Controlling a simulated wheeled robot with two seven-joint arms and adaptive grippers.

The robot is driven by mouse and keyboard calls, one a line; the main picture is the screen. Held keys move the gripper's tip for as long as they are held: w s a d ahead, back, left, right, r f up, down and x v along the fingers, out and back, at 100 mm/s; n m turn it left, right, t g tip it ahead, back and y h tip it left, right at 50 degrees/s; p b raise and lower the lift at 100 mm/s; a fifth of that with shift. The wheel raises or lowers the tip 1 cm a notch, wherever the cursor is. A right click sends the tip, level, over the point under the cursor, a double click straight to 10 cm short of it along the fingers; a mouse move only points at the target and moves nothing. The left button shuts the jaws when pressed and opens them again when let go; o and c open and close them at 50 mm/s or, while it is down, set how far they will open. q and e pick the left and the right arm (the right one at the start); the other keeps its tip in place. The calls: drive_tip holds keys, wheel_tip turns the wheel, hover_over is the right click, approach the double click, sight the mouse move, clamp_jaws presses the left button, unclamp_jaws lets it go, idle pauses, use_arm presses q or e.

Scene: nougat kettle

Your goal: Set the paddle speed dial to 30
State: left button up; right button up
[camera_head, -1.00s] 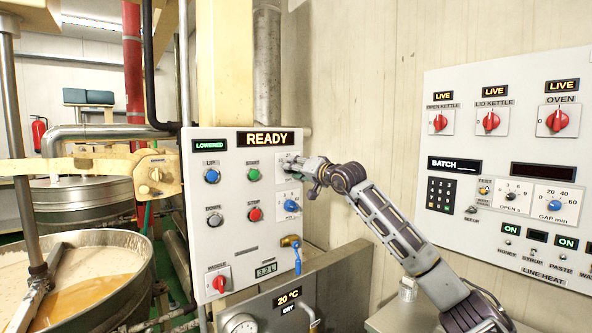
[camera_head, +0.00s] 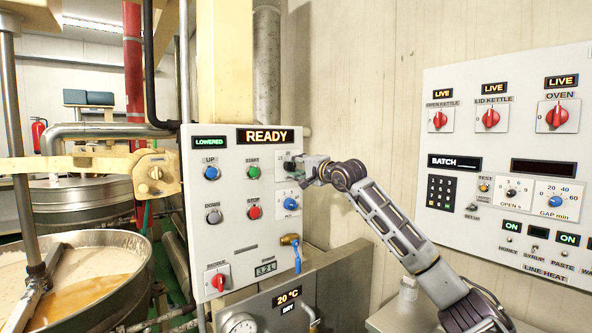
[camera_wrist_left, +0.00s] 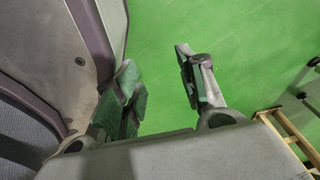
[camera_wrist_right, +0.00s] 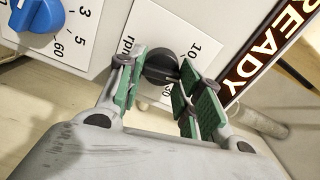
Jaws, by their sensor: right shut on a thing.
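The paddle speed dial (camera_wrist_right: 161,66) is a black round knob on a white plate marked "rpm", with 10 and 30 readable beside it. It is on the kettle control panel (camera_head: 228,225). My right gripper (camera_wrist_right: 159,84) has its green-padded fingers on either side of the knob, shut on it. In the head view my right gripper (camera_head: 294,167) is at the panel's right edge and hides the knob. The pointer's exact setting cannot be read. My left gripper (camera_wrist_left: 160,98) shows in the left wrist view, open and empty above the green floor.
A blue dial (camera_wrist_right: 38,14) is on a nearby plate, below the speed dial in the head view. The red stop button (camera_head: 254,212) and green start button (camera_head: 253,173) are left of my right gripper. The READY display (camera_head: 262,138) is above. A blue-handled valve (camera_head: 296,258) is below.

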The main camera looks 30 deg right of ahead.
drive_tip(key=m+b, duration=0.1)
drive_tip(key=m, duration=0.6)
drive_tip(key=m+b, duration=0.1)
drive_tip(key=m, duration=0.3)
drive_tip(key=shift+a+f+b, duration=0.1)
drive_tip(key=shift+f+b, duration=0.2)
drive_tip(key=shift+f, duration=0.05)
drive_tip(key=shift+m, duration=0.4)
use_arm(q)
drive_tip(key=w+d+r, duration=0.3)
drive_tip(key=w, duration=0.2)
drive_tip(key=shift+w+d, duration=0.15)
drive_tip(key=shift+w, duration=0.1)
